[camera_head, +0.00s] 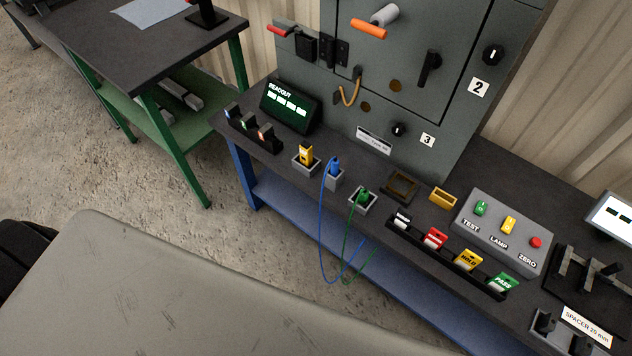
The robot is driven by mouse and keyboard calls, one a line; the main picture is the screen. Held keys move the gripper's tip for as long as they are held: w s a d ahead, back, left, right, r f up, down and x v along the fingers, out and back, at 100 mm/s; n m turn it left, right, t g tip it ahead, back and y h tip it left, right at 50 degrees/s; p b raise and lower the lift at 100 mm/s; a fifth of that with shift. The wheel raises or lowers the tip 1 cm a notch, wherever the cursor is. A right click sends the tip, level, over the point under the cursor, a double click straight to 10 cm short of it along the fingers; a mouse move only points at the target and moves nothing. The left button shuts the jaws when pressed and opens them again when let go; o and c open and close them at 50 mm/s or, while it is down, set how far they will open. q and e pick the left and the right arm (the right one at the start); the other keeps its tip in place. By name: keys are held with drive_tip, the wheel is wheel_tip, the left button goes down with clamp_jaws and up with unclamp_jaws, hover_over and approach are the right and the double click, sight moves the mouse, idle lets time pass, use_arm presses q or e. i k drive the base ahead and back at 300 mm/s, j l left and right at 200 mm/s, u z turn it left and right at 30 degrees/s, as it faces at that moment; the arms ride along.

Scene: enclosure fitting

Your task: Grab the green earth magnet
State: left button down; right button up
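The green earth magnet (363,194) sits in a small grey holder (362,204) on the dark bench top, near the front edge. A green cable (346,240) hangs from it over the bench edge in a loop. A blue plug (334,165) with a blue cable stands in a grey holder just to its left. Neither of my grippers is in view.
A yellow device (305,155) in a holder stands further left. A rack of coloured tags (436,238) and a button box (503,231) are to the right. An empty dark tray (401,186) lies close by. A grey cabinet (390,80) stands behind.

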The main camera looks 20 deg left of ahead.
sight(363, 200)
drive_tip(key=u, duration=0.2)
drive_tip(key=i+j+z, duration=0.15)
drive_tip(key=j+z, duration=0.3)
drive_tip(key=j, duration=0.5)
drive_tip(key=j+z, duration=0.4)
drive_tip(key=j, duration=0.55)
